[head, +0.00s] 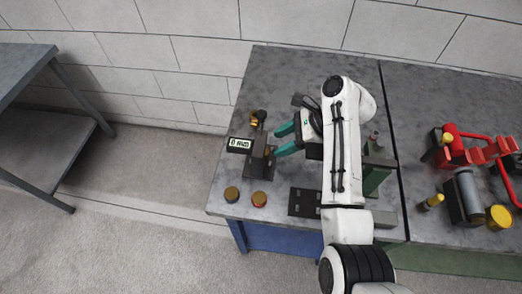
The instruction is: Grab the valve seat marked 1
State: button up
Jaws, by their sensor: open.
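My gripper (279,141) has two teal fingers, spread apart, above the grey workbench (280,85). Nothing shows between them. The fingers point left, just right of a dark fixture (258,163) with a small lit display (239,144). A brass round part (254,121) is at the back of this fixture. Two small round parts stand near the bench's front left corner: a left one (231,194) and a right one (259,199), both brass-topped with reddish sides. They are apart from my gripper. I cannot read a number 1 on any part, so I cannot tell which is the valve seat marked 1.
A dark slotted plate (304,203) lies right of the round parts. A green block (377,175) is partly behind my arm. A second bench holds a red pump assembly (478,150) and a grey cylinder (467,194). The back left bench area is clear.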

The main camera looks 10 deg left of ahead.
aim_at(267, 150)
jog(key=shift+w+p+x, duration=0.15)
jog(key=shift+x, duration=1.45)
jog(key=shift+w+p+x, duration=0.1)
jog(key=shift+p+x, duration=0.05)
jog(key=shift+x, duration=1.5)
jog(key=shift+d, duration=0.1)
grip_shut()
